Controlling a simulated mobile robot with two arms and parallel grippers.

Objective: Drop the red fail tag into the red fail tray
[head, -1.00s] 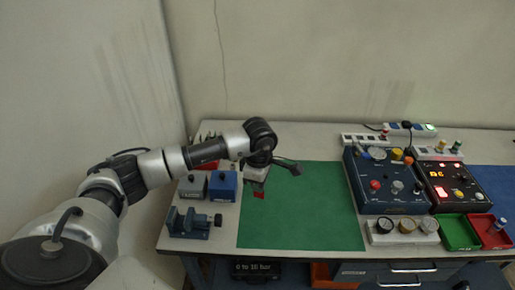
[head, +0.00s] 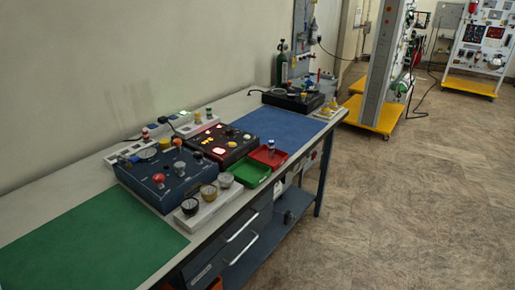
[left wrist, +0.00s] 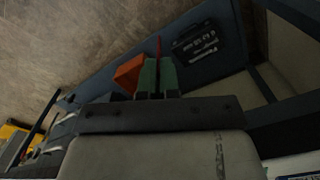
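In the left wrist view my left gripper (left wrist: 158,78) shows as two green-padded fingers closed on the thin red fail tag (left wrist: 158,46), whose narrow edge sticks out beyond the fingertips. The red fail tray (head: 268,157) is on the table's front edge in the head view, to the right of the green tray (head: 249,174). A small upright piece with a dark and pale body (head: 271,146) shows at the red tray. Neither gripper shows in the head view, and my right gripper is in neither view.
A dark blue panel box (head: 165,180), gauges (head: 208,192) and a box with lit red displays (head: 215,142) stand beside the trays. The green mat (head: 95,240) and blue mat (head: 280,128) look clear. An orange bin (left wrist: 130,72) shows in the left wrist view.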

